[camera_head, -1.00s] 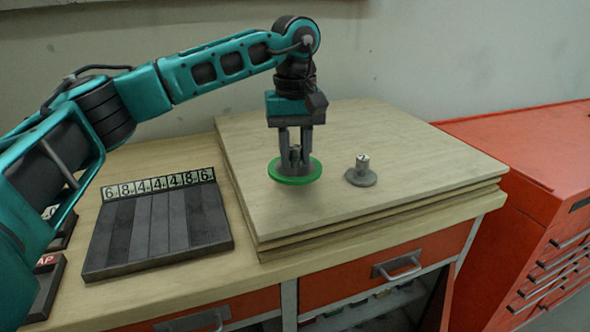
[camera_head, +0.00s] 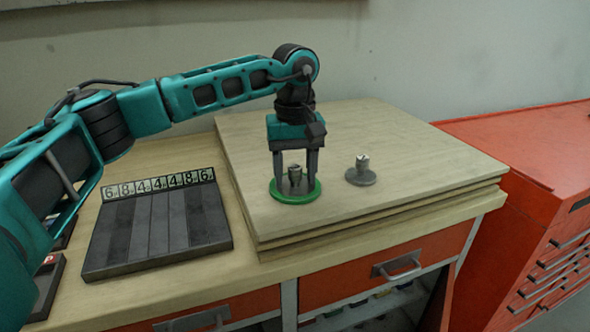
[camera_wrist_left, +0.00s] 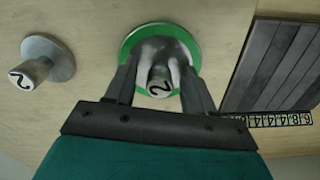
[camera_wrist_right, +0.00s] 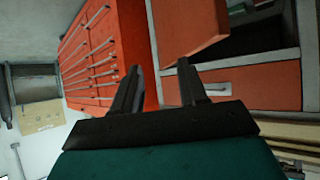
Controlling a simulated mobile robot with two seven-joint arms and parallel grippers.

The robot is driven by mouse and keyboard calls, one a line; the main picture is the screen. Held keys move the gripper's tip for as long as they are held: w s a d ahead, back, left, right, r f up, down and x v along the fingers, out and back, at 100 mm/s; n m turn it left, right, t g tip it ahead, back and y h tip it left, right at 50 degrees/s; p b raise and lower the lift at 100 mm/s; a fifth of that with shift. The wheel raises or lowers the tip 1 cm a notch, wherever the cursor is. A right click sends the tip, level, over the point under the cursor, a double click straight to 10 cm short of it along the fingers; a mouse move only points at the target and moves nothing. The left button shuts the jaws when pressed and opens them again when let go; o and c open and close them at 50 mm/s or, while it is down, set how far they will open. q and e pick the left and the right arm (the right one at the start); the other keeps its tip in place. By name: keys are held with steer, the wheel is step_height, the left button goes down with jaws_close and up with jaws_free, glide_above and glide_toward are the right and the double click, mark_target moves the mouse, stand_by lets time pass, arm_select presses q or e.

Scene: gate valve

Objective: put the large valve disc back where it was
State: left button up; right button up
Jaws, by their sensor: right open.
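The large valve disc (camera_head: 295,188) is grey with a green rim and an upright stem. It rests flat on the wooden board, left of the smaller grey disc (camera_head: 361,176). My left gripper (camera_head: 295,177) points down over it, its fingers spread on either side of the stem with gaps. In the left wrist view the large disc (camera_wrist_left: 160,44) lies between the open fingers, its stem top marked 2. The smaller disc (camera_wrist_left: 47,62) stands to its left there. My right gripper (camera_wrist_right: 160,68) is open and empty; it is out of the head view.
The stacked wooden boards (camera_head: 430,150) lie on the bench, with free room behind and right of the discs. A dark grey slotted tray (camera_head: 155,235) with number tiles is at the left. A red drawer cabinet (camera_head: 530,200) stands at the right; the right wrist view shows red drawers.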

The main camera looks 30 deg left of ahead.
mark_target(295, 167)
arm_select(q)
step_height(295, 167, up, 12)
steer(key=shift+r+p, duration=0.15)
steer(key=shift+p, duration=0.15)
stand_by(0.3)
stand_by(0.5)
